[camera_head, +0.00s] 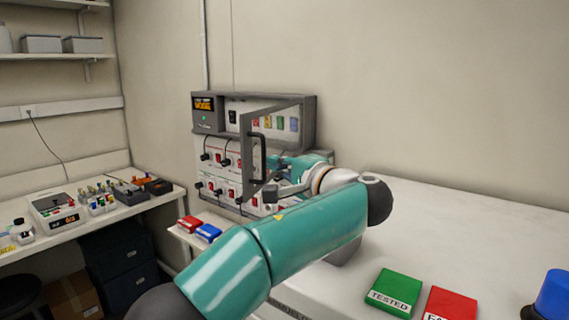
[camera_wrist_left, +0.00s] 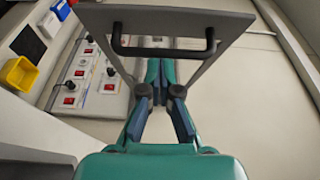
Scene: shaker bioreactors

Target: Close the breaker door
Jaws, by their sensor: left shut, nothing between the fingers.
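The breaker door (camera_head: 245,128) is a clear panel in a grey frame with a black handle (camera_head: 262,152). It stands swung out from the grey breaker box (camera_head: 308,122), open. In the left wrist view the door frame (camera_wrist_left: 218,20) spans the top, with the black handle (camera_wrist_left: 165,51) on it. My left gripper (camera_head: 268,194) is at the door's lower part, partly hidden in the head view. In the wrist view its teal fingers (camera_wrist_left: 158,70) are shut and empty, just below the handle in the picture. I cannot tell whether they touch the door. My right gripper is not in view.
A panel with red switches (camera_head: 232,195) lies below the breaker box. A green TESTED block (camera_head: 394,291), a red block (camera_head: 450,304) and a blue object (camera_head: 554,293) are at right. The white bench behind is clear.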

